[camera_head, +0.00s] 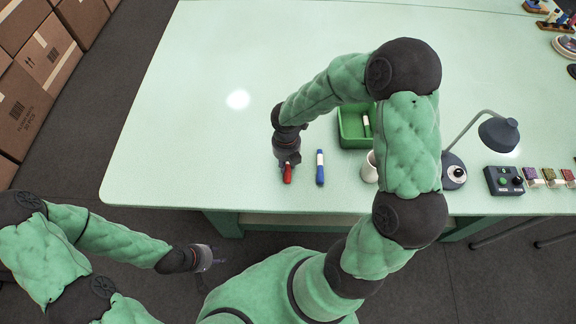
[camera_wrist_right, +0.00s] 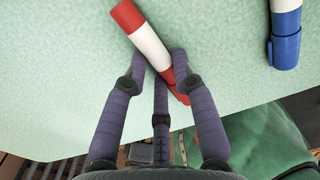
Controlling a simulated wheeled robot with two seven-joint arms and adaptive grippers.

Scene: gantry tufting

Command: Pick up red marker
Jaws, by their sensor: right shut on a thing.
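The red marker (camera_head: 287,174) has a white middle band and lies on the pale green table (camera_head: 200,150) near its front edge. My right gripper (camera_head: 287,160) is over it. In the right wrist view the fingers of my right gripper (camera_wrist_right: 162,75) are shut on the red marker (camera_wrist_right: 150,42), one on each side. I cannot tell whether it is clear of the table. My left gripper (camera_head: 207,258) hangs below the table's front edge at the left, away from the marker. It is too small to tell whether it is open.
A blue marker (camera_head: 320,168) lies just right of the red one. A green bin (camera_head: 352,139) holding a white and green marker (camera_head: 366,125) stands behind. A white cup (camera_head: 369,168), a lamp (camera_head: 498,134) and a control box (camera_head: 503,181) are to the right. The table's left side is clear.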

